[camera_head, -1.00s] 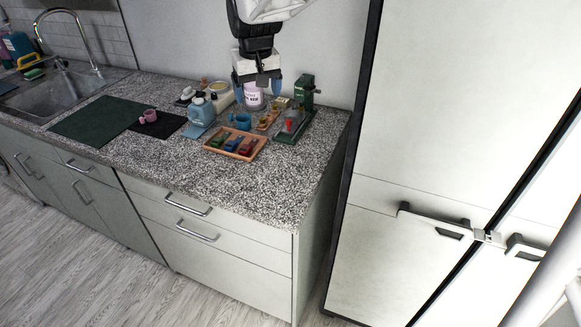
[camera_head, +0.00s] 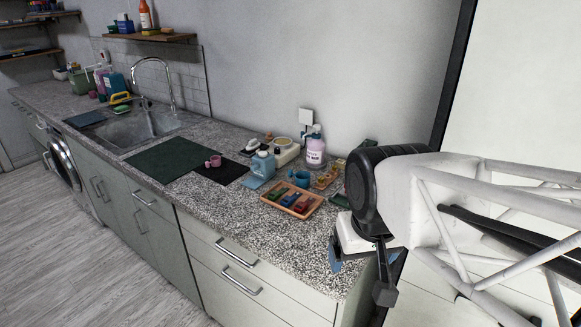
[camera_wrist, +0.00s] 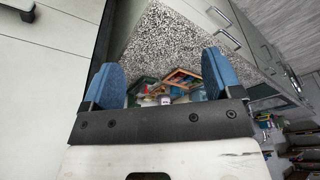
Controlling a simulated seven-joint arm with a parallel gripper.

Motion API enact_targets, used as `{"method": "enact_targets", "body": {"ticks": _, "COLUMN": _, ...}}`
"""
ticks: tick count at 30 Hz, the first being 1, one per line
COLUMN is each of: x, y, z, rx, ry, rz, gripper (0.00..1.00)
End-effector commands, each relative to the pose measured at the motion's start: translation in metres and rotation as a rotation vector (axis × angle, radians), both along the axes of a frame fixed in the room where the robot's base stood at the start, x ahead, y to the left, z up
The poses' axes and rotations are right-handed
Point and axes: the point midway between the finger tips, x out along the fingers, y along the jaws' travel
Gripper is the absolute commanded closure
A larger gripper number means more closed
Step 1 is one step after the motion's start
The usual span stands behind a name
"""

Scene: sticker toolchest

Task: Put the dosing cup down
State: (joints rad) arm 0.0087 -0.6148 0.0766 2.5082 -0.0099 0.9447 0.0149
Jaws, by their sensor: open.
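Which object is the dosing cup I cannot tell for certain. A small pink cup (camera_head: 214,161) stands on the black mat (camera_head: 222,173). A blue cup (camera_head: 299,178) stands behind the wooden tray (camera_head: 292,199). My gripper (camera_head: 337,258) is at the right end of the counter, to the right of the tray and apart from both cups. In the wrist view my gripper (camera_wrist: 165,76) shows two blue fingers spread wide with nothing between them. Small items on the counter show far beyond the fingers, too small to tell apart.
A dark green mat (camera_head: 166,160) lies near the sink (camera_head: 140,128). Bare counter (camera_head: 240,218) lies in front of the tray.

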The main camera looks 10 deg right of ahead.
Motion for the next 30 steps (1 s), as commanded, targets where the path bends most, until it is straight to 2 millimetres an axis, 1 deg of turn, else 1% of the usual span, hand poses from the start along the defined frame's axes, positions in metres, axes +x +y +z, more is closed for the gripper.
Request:
{"method": "enact_targets", "body": {"ticks": 1, "x": -0.0055, "y": 0.0001, "z": -0.0020, "rx": 0.000, "ry": -0.004, "rz": 0.000, "gripper": 0.16}}
{"method": "enact_targets", "body": {"ticks": 4, "x": -0.0112, "y": 0.0002, "z": -0.0052, "rx": 0.000, "ry": -0.005, "rz": -0.001, "gripper": 0.16}}
{"method": "enact_targets", "body": {"ticks": 12, "x": -0.0123, "y": 0.0002, "z": -0.0058, "rx": 0.000, "ry": -0.005, "rz": -0.001, "gripper": 0.16}}
{"method": "enact_targets", "body": {"ticks": 14, "x": -0.0123, "y": 0.0002, "z": -0.0057, "rx": 0.000, "ry": -0.005, "rz": -0.001, "gripper": 0.23}}
{"method": "enact_targets", "body": {"ticks": 18, "x": -0.0121, "y": 0.0002, "z": -0.0057, "rx": 0.000, "ry": -0.005, "rz": -0.001, "gripper": 0.45}}
{"method": "enact_targets", "body": {"ticks": 20, "x": -0.0121, "y": 0.0002, "z": -0.0057, "rx": 0.000, "ry": -0.005, "rz": -0.001, "gripper": 0.54}}
{"method": "enact_targets", "body": {"ticks": 30, "x": -0.0106, "y": 0.0003, "z": -0.0050, "rx": 0.001, "ry": -0.004, "rz": -0.006, "gripper": 0.54}}
